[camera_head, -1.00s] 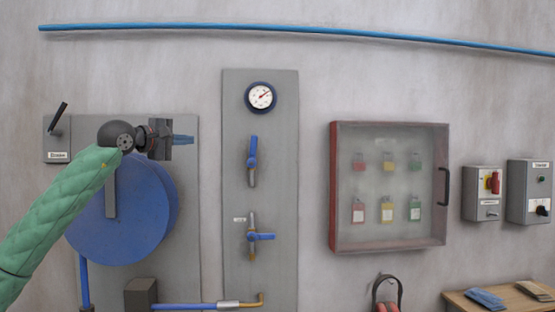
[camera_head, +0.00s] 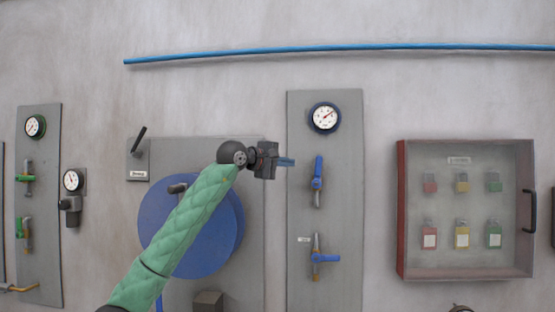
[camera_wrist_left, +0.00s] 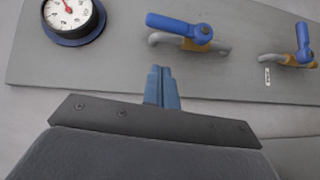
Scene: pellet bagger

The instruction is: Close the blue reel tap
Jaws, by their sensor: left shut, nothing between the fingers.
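Two taps with blue levers sit one above the other on a grey wall panel (camera_head: 296,220). The upper tap (camera_head: 317,172) has its lever upright, along its pipe; it also shows in the wrist view (camera_wrist_left: 180,25). The lower tap (camera_head: 325,258), beside a small label, has its lever across its pipe and shows at right in the wrist view (camera_wrist_left: 303,42). The label is too small to read. My left gripper (camera_head: 287,162) is shut and empty, left of the upper tap and apart from it. Its blue fingers (camera_wrist_left: 162,87) point towards the panel. My right gripper is out of view.
A gauge (camera_head: 324,117) sits above the taps. A blue hose reel (camera_head: 165,212) is behind my left arm. A red-sided padlock cabinet (camera_head: 402,210) is to the right. Another panel (camera_head: 47,130) with green taps is at far left. Bare wall lies between panel and cabinet.

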